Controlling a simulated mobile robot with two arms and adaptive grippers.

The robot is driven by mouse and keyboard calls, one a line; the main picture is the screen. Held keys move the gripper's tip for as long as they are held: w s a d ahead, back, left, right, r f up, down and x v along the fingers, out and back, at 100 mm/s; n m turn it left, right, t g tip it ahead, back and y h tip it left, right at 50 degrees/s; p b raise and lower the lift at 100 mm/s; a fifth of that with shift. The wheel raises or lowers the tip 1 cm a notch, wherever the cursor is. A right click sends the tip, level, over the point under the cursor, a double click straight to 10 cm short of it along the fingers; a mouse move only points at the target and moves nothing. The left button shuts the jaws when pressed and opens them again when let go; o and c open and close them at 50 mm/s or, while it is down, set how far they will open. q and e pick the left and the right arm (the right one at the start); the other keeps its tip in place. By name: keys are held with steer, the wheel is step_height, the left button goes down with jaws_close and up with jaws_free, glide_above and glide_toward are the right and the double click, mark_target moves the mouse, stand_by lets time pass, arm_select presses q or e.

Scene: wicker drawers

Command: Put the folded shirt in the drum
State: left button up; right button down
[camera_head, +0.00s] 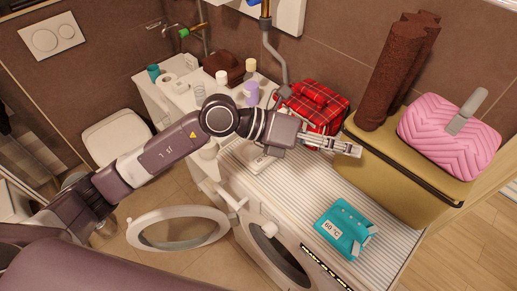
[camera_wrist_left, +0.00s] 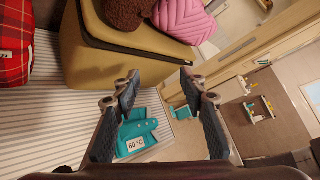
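A teal folded piece with small buttons and a white "60 °C" label (camera_head: 345,228), which looks like the folded shirt, lies on the ribbed white top of the washing machine. It also shows in the wrist view (camera_wrist_left: 138,132), low between my fingers and partly hidden by them. My left gripper (camera_head: 354,148) is above the ribbed top, behind and apart from the shirt. In the wrist view the gripper (camera_wrist_left: 160,88) is open and empty. The drum opening (camera_head: 279,256) is in the machine's front, and its round door (camera_head: 178,228) stands open. My right gripper is not in view.
A red plaid bundle (camera_head: 318,101) lies behind my gripper. A mustard chest (camera_head: 400,173) stands at the right, with brown rolls (camera_head: 392,75) and a pink quilted piece (camera_head: 446,140) on it. Bottles and cups stand at the back left. Ribbed surface around the shirt is clear.

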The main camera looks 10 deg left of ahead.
arm_select(q)
steer(key=w+a+f+m+y, duration=0.1)
steer(key=w+a+f+y, duration=0.35)
steer(key=a+f, duration=0.25)
steer(key=t+y, duration=0.1)
steer(key=y, duration=0.6)
glide_above(253, 145)
steer(key=f, duration=0.2)
steer(key=shift+s+d+f+n+h, duration=0.1)
steer(key=shift+d+f+n+h, duration=0.2)
steer(key=shift+f, duration=0.1)
steer(key=shift+a+f, duration=0.15)
steer(key=shift+a, duration=0.15)
steer(key=p+x, duration=0.1)
steer(key=x, duration=0.1)
steer(key=p+x, duration=0.1)
steer(key=x, duration=0.1)
steer(key=p+x, duration=0.1)
steer(key=x, duration=0.1)
steer(key=shift+w+a+f, duration=0.3)
steer(key=shift+w+a, duration=0.05)
steer(key=shift+w, duration=0.1)
steer(key=shift+w+d+f, duration=0.1)
steer(key=shift+w+f, duration=0.05)
steer(key=shift+f, duration=0.3)
jaws_close()
